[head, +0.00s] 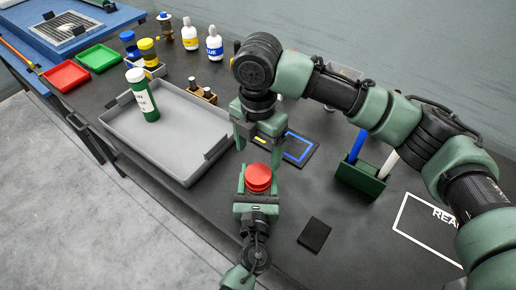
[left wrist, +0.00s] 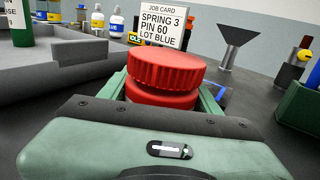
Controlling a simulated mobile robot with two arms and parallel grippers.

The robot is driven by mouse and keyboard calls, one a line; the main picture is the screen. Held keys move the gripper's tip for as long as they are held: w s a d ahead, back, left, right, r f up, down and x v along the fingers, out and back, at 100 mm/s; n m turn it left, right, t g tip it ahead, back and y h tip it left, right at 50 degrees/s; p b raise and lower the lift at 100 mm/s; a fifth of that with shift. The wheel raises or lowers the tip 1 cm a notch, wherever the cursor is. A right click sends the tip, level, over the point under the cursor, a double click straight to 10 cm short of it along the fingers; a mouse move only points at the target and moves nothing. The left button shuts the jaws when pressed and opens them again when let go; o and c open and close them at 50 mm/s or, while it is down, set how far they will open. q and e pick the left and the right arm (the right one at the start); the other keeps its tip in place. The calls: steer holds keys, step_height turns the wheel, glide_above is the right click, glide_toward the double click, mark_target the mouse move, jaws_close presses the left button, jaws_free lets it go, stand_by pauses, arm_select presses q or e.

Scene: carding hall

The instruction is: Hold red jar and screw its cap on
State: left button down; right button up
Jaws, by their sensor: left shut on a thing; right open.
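The red jar (left wrist: 150,97) stands in my left gripper (head: 257,186), which is shut on its sides over the front part of the table. A ribbed red cap (head: 258,174) sits on top of the jar; it also shows in the left wrist view (left wrist: 165,70). There the cap looks slightly tilted, lower at the right. I cannot tell whether its thread is engaged. The jar's lower part is hidden by my left gripper. My right gripper (head: 259,146) is open and empty, pointing down just above and behind the cap, apart from it.
A blue-outlined dark pad (head: 299,149) and a green pen holder (head: 358,180) lie to the right. A small black pad (head: 314,235) is nearby. A job card (left wrist: 160,24) stands behind.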

mark_target(258, 173)
steer(key=shift+f, duration=0.15)
steer(key=shift+f, duration=3.9)
steer(key=c, duration=1.5)
steer(key=shift+o, duration=0.2)
steer(key=m, duration=0.5)
steer(key=shift+m, duration=0.3)
steer(key=m, duration=1.5)
steer(key=o, duration=1.5)
